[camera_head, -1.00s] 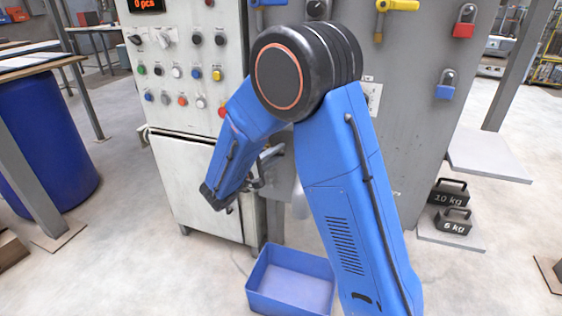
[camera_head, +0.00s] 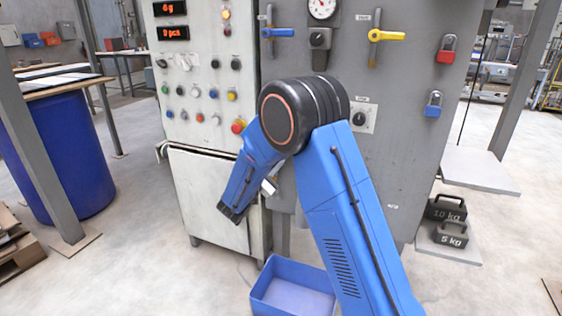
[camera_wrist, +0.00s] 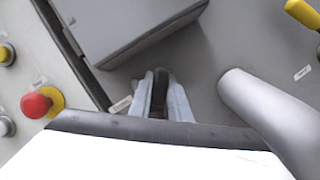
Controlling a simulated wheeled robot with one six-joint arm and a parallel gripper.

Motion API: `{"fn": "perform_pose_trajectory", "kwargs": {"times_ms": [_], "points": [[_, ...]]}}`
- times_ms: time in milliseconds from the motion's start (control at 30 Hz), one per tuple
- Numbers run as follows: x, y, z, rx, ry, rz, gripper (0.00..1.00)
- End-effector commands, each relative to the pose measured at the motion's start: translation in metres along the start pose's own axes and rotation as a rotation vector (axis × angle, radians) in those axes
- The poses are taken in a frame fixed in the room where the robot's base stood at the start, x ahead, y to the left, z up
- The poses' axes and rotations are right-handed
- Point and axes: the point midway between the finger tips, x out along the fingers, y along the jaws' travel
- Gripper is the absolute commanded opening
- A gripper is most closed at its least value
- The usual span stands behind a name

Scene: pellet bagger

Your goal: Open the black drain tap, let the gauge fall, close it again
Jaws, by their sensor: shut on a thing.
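A black tap handle (camera_wrist: 159,88) stands between the two pale fingers of my gripper (camera_wrist: 160,97) in the wrist view. My gripper is shut on it, close to the grey machine panel. How far the tap is turned cannot be told. In the head view my blue arm hides the tap and most of the gripper. The round gauge (camera_head: 321,8) is at the top edge of the head view, white-faced and partly cut off. Its needle is too small to read surely.
A red button (camera_wrist: 42,102) lies left of the gripper, a grey box (camera_wrist: 135,30) above it and a thick grey pipe (camera_wrist: 262,108) at right. A blue bin (camera_head: 292,288) stands on the floor below. Yellow (camera_head: 387,36) and blue (camera_head: 278,32) valve handles sit higher.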

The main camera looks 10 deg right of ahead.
Motion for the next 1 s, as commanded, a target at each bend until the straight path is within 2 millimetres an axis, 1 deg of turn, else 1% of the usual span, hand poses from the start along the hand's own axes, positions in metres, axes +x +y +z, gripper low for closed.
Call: {"fn": "perform_pose_trajectory", "kwargs": {"times_ms": [200, 600, 633, 667, 700, 1000], "points": [[-0.0012, 0.0014, -0.0011, -0.037, 0.003, 0.015, 0.0], [-0.0014, 0.0015, -0.0013, -0.043, 0.003, 0.017, 0.0], [-0.0014, 0.0015, -0.0013, -0.043, 0.003, 0.017, 0.19], [-0.0014, 0.0014, -0.0013, -0.043, 0.003, 0.017, 0.26], [-0.0013, 0.0014, -0.0012, -0.043, 0.003, 0.017, 0.36], [-0.0005, 0.0027, -0.0004, -0.039, 0.002, 0.018, 0.36]]}}
